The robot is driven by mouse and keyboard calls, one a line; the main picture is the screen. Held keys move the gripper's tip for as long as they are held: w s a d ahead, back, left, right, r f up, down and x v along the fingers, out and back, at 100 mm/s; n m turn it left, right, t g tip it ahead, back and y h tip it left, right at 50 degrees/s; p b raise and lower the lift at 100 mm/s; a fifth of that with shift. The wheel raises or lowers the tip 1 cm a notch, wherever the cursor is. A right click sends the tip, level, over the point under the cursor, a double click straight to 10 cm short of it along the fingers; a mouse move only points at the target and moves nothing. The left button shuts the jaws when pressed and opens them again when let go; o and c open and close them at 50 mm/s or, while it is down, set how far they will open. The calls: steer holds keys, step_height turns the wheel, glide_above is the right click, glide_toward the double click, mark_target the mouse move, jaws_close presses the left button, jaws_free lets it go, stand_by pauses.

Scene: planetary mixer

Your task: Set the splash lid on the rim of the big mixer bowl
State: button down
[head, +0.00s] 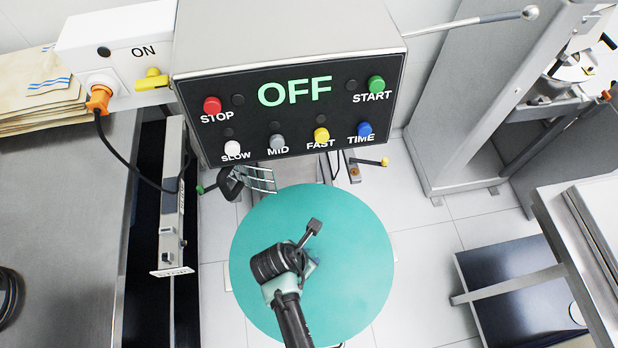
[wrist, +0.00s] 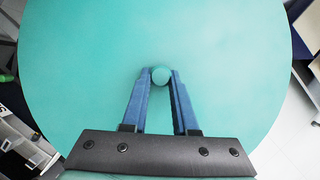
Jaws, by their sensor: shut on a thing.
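The splash lid is a large flat teal disc (head: 350,235) below the mixer head in the head view. It fills most of the wrist view (wrist: 80,60). A small round teal knob (wrist: 160,75) stands at its middle. My gripper (wrist: 160,80) is shut on this knob, with one blue finger on each side. In the head view my gripper (head: 305,262) is over the middle of the lid and partly hides it. The big mixer bowl cannot be seen; anything under the lid is hidden. I cannot tell whether the lid touches a rim.
The mixer head (head: 290,95) reads OFF and overhangs the lid's far edge. A wire whisk-like tool (head: 258,180) is close to the lid's upper left edge. A steel counter (head: 70,220) is at left, a bench (head: 580,240) at right. Tiled floor (head: 430,270) shows right of the lid.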

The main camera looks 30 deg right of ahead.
steer(key=shift+f+b, duration=0.65)
steer(key=shift+f, duration=0.3)
steer(key=shift+r+p, duration=0.1)
steer(key=shift+p, duration=0.45)
stand_by(1.2)
steer(key=c, duration=0.6)
jaws_free()
steer(key=v, duration=1.2)
steer(key=shift+a+r+b, duration=0.25)
steer(key=shift+r+b, duration=0.05)
steer(key=shift+b, duration=0.15)
steer(key=shift+s, duration=0.15)
